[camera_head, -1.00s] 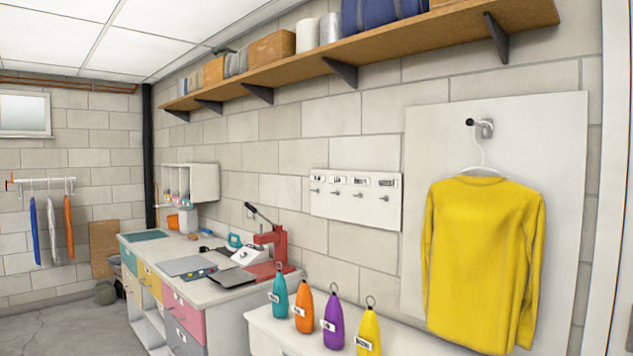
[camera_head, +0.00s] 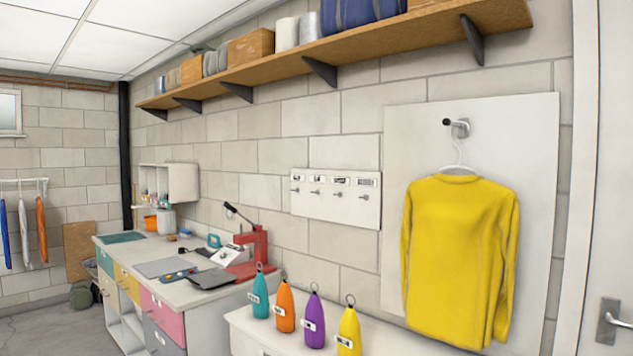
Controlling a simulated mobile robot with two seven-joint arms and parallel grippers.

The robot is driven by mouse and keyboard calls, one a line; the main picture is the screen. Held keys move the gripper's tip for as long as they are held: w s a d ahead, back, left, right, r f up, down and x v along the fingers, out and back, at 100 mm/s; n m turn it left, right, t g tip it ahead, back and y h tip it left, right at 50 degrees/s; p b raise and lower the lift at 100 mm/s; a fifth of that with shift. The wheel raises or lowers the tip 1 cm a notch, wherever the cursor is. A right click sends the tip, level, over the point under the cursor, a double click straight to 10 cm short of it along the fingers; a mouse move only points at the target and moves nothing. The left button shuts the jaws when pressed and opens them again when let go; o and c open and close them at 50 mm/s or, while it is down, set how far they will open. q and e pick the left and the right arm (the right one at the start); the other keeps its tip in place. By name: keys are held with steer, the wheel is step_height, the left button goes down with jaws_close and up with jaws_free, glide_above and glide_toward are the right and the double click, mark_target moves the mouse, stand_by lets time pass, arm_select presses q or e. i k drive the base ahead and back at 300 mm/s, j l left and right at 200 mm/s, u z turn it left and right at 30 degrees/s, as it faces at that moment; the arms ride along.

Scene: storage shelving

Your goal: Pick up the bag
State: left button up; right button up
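A blue duffel-like bag (camera_head: 351,13) lies on the high wooden shelf, cut off by the top edge of the view. Below, a teal pouch (camera_head: 261,294), an orange pouch (camera_head: 285,307), a purple pouch (camera_head: 313,320) and a yellow pouch (camera_head: 349,334) stand in a row on a white counter. Each has a ring on top and a small label too small to read. I cannot tell which of these is the task's bag. Neither of my grippers shows in the view.
A wooden shelf (camera_head: 300,67) on brackets runs along the wall. A yellow sweater (camera_head: 458,262) hangs on a white panel. A red press (camera_head: 252,252) stands on a workbench (camera_head: 137,251) with coloured drawers. A white door (camera_head: 607,230) is at the right. Grey floor shows at lower left.

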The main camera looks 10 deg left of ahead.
mark_target(260, 298)
steer(key=u, duration=0.6)
steer(key=i+j+u, duration=0.25)
steer(key=i+u, duration=0.2)
steer(key=i, duration=0.2)
steer(key=i+u, duration=0.4)
steer(key=i, duration=0.3)
steer(key=i+u, duration=0.25)
steer(key=i, duration=1.1)
steer(key=i+z, duration=0.35)
steer(key=i+j+z, duration=0.1)
steer(key=z, duration=0.3)
steer(key=i+j+z, duration=0.35)
steer(key=i+l, duration=0.05)
steer(key=l, duration=0.05)
